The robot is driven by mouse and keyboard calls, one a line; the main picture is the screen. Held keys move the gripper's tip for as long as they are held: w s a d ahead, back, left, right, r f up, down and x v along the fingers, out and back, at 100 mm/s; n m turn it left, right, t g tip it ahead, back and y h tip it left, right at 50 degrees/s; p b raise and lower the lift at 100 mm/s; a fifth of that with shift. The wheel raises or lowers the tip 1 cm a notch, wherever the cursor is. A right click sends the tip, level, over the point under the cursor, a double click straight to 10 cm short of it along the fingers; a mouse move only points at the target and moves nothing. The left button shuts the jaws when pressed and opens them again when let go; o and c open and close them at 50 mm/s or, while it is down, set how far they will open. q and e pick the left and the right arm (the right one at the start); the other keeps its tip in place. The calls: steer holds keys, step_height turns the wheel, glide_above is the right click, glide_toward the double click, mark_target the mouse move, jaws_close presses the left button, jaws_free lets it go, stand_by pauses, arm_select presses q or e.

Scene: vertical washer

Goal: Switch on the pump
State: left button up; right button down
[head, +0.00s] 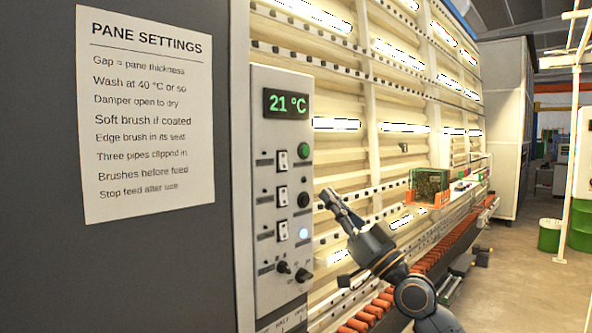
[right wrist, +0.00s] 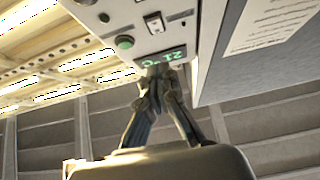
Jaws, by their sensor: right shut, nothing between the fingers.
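A pale control panel (head: 268,110) stands left of centre in the head view. Its display (head: 285,103) reads 21 °C in green. Below are three white rocker switches, upper (head: 282,161), middle (head: 282,196) and lower (head: 281,231). Their labels are too small to read, so I cannot tell which is the pump's. A green round button (head: 304,150), a dark one (head: 304,199) and a lit bluish-white lamp (head: 303,234) sit to their right. My right gripper (head: 327,194) is shut and empty, right of the panel. The right wrist view shows its fingers (right wrist: 158,74) below the display (right wrist: 163,57). My left gripper is out of view.
Two dark knobs (head: 283,267) sit low on the panel. A settings sheet (head: 146,115) hangs on the dark wall to the left. The tall washer (head: 390,90), with lit strips and orange rollers (head: 375,309), extends to the right. Free floor (head: 520,270) lies at the right.

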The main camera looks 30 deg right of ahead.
mark_target(285, 168)
steer(key=shift+w+a+r+p, duration=0.4)
steer(key=shift+w+a+r, duration=0.2)
steer(key=shift+w, duration=1)
steer(key=shift+w+a+r+p, duration=0.5)
steer(key=shift+w+r, duration=0.25)
steer(key=shift+w, duration=0.8)
steer(key=shift+w+a+r+p, duration=0.35)
steer(key=shift+w+a+r, duration=0.25)
steer(key=shift+w, duration=1)
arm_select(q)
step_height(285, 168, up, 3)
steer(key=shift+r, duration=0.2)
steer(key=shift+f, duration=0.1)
arm_select(e)
steer(key=shift+w+f+b, duration=0.2)
steer(key=shift+f+b, duration=0.1)
steer(key=shift+b, duration=0.85)
steer(key=shift+w+r, duration=0.1)
steer(key=shift+r, duration=0.1)
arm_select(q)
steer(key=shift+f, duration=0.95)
arm_select(e)
steer(key=shift+w+a, duration=0.1)
steer(key=shift+w, duration=0.05)
